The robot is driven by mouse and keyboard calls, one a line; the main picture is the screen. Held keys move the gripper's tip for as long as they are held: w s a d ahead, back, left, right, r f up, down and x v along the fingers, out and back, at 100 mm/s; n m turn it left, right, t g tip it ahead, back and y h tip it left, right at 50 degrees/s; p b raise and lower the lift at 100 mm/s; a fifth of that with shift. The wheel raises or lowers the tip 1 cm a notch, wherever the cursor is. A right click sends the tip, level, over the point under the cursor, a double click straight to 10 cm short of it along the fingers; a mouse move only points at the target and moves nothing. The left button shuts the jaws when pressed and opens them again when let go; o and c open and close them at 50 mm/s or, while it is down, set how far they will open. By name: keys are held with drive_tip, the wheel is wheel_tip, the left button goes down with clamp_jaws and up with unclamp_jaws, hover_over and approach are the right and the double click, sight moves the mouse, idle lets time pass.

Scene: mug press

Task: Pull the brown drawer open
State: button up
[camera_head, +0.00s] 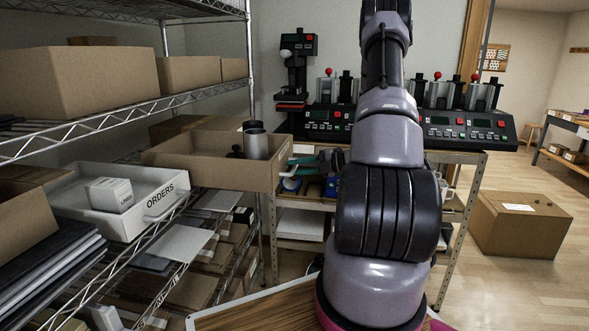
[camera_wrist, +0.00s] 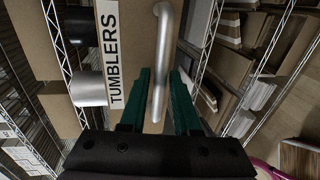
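The brown drawer (camera_head: 205,167) juts out from the wire shelf in the head view, with a silver tumbler (camera_head: 256,144) and dark items inside. In the wrist view its brown front (camera_wrist: 134,38) carries a TUMBLERS label (camera_wrist: 111,62) and a silver bar handle (camera_wrist: 161,55). My gripper (camera_wrist: 161,78) has dark green fingers on either side of the handle, which runs between them. Gaps show beside the bar, so the fingers look open around it. In the head view my gripper (camera_head: 304,166) is at the drawer's front end, partly hidden by my arm.
A white ORDERS drawer (camera_head: 150,203) with a small white box stands out from the shelf at left. A workbench (camera_head: 468,156) with black machines is behind my arm. A cardboard box (camera_head: 520,224) sits on the floor at right. A wooden surface (camera_head: 262,311) is in front.

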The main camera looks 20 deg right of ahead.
drive_tip(key=v, duration=1)
drive_tip(key=s+a+r+n+g+h, duration=0.2)
drive_tip(key=s+a+r+n+g, duration=0.15)
drive_tip(key=a+r+n, duration=0.55)
drive_tip(key=s+a+r+n+g+h, duration=0.25)
drive_tip(key=a+r+n+g, duration=0.2)
drive_tip(key=a+n, duration=0.4)
drive_tip(key=s+a+r+n+t+h, duration=0.2)
drive_tip(key=s+r+n, duration=0.4)
drive_tip(key=n, duration=0.5)
drive_tip(key=s+a+r+n+t+h, duration=0.2)
drive_tip(key=s+r+n+t+h, duration=0.2)
drive_tip(key=n, duration=0.6)
drive_tip(key=s+r, duration=0.2)
drive_tip(key=s, duration=0.1)
drive_tip(key=shift+a+n, duration=0.35)
drive_tip(key=shift+r, duration=0.1)
